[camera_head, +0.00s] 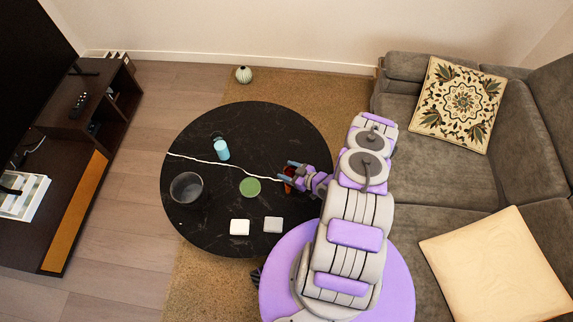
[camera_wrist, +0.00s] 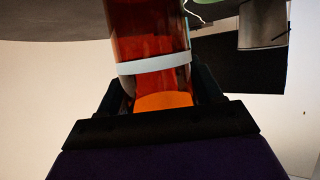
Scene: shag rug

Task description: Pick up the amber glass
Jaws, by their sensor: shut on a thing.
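The amber glass (camera_wrist: 150,40) fills the upper middle of the wrist view, an orange-brown see-through cylinder with a pale band around it. My gripper (camera_wrist: 160,97) is shut on it, with the dark fingers on either side of its lower part. In the head view my gripper (camera_head: 287,177) is at the right side of the round black table (camera_head: 215,235). Only a small part of the amber glass (camera_head: 289,173) shows there between the fingers. I cannot tell whether the glass touches the table.
On the table stand a blue cup (camera_head: 221,150), a dark bowl (camera_head: 186,188), a green disc (camera_head: 250,187), a white block (camera_head: 239,227) and a grey block (camera_head: 273,224). A thin white cord (camera_head: 200,160) crosses the table. A grey sofa (camera_head: 420,180) is on the right.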

